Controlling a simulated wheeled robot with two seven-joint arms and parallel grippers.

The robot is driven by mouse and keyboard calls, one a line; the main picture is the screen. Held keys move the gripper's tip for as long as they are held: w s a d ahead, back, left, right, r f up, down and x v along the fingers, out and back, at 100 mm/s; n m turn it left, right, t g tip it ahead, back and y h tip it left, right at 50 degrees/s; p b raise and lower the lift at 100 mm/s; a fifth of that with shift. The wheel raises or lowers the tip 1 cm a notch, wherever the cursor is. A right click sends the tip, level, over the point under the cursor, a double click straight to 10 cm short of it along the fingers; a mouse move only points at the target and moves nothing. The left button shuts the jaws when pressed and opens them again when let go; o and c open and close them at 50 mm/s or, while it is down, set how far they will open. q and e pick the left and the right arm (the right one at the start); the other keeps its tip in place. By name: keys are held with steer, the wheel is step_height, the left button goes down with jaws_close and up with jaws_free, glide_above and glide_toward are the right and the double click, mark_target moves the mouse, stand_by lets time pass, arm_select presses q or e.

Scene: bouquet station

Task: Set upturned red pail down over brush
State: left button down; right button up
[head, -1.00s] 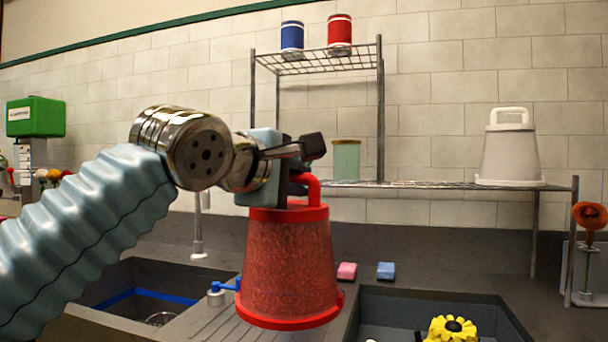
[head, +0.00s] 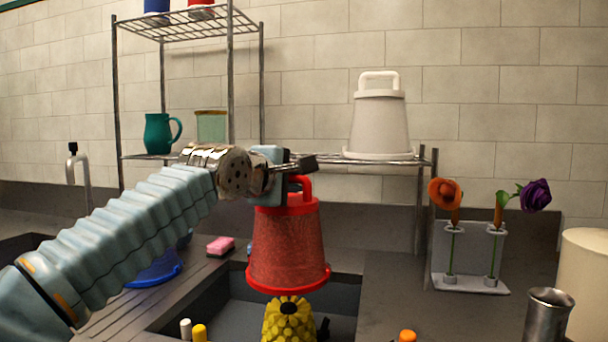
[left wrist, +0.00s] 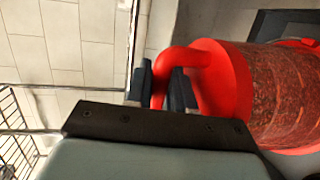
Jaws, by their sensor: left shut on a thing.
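My left gripper (head: 297,181) is shut on the handle of the red pail (head: 288,245). The pail hangs upturned, its wide rim down, over the sink area. In the left wrist view the two fingers (left wrist: 161,88) pinch the red handle (left wrist: 184,58), and the pail (left wrist: 270,92) extends to the right. A yellow, knobbly thing with a dark centre (head: 289,322), which looks like the brush, stands just below the pail's rim in the head view. Its lower part is cut off by the frame. I cannot tell whether it is straight beneath the pail. My right gripper is not in view.
A sink basin (head: 228,311) lies below the pail. A pink sponge (head: 220,246) is to its left. A white pail (head: 380,128) stands upturned on the rack shelf. A flower holder (head: 468,262) and a metal cup (head: 548,316) stand on the right counter.

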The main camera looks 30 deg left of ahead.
mark_target(293, 201)
arm_select(q)
steer(key=shift+f, duration=0.65)
steer(key=shift+f+b, duration=0.7)
steer(key=shift+f, duration=0.2)
steer(key=shift+f+b, duration=2.3)
steer(key=shift+f, duration=0.2)
steer(key=shift+f, duration=0.15)
steer(key=shift+f+b, duration=1.8)
steer(key=shift+f, duration=0.2)
